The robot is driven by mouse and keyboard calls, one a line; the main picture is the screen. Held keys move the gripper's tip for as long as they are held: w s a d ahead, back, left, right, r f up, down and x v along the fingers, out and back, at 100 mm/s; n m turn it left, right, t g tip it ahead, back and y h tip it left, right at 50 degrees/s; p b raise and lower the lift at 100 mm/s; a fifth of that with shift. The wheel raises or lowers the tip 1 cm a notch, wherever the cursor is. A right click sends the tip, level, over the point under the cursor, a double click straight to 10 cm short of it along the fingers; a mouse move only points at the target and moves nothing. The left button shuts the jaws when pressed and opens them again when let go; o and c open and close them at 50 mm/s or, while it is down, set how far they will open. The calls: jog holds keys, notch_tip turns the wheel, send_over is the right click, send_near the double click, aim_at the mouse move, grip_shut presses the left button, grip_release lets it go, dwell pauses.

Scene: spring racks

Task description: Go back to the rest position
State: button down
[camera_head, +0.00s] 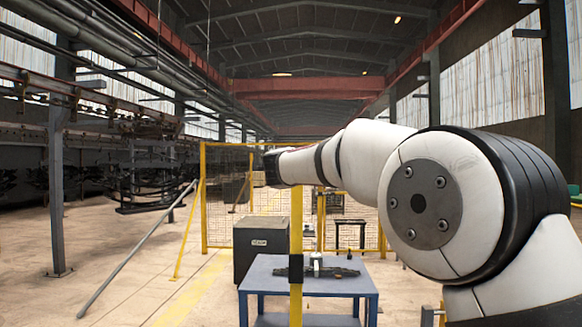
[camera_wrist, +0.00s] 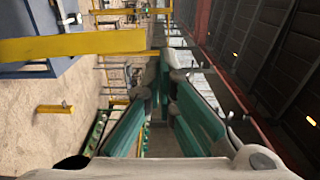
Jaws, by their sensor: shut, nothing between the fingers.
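My gripper (camera_wrist: 162,88) shows in the wrist view. Its pale body spans the bottom edge, and its fingers come together near the middle, shut with nothing between them. In the head view my white and black arm reaches from the right toward the middle, well above the blue table. Its dark far end is raised in front of the yellow fence, and the fingers cannot be made out there.
A blue table (camera_head: 323,285) bears a dark part (camera_head: 340,271). A yellow post (camera_head: 296,222) stands in front of it. A dark box (camera_head: 261,246) and yellow mesh fence (camera_head: 223,205) are behind. Hanging racks (camera_head: 150,180) are at the left. Floor between is mostly clear.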

jog(key=shift+s+a+r, duration=0.1)
jog(key=shift+s+r, duration=0.05)
jog(key=shift+s, duration=0.5)
jog(key=shift+s+r, duration=0.1)
jog(key=shift+s, duration=0.55)
jog(key=s+d+n+g+y, duration=0.2)
jog(key=s+n+y, duration=0.4)
jog(key=s+n, duration=0.75)
jog(key=s+d+f+n+g+h, duration=0.1)
jog(key=s+d+f+g, duration=0.2)
jog(key=s+f, duration=0.6)
jog(key=s+d+f+n+g+h, duration=0.2)
jog(key=s+d+f, duration=0.6)
jog(key=s, duration=0.8)
jog(key=s+d+f+n+g+h, duration=0.1)
jog(key=s+d+f+g, duration=0.4)
jog(key=s+f, duration=0.6)
jog(key=shift+s+d+f+n+g, duration=0.35)
jog(key=shift+s+n, duration=0.4)
jog(key=shift+s, duration=0.25)
jog(key=c, duration=2.4)
grip_release()
jog(key=shift+r, duration=0.1)
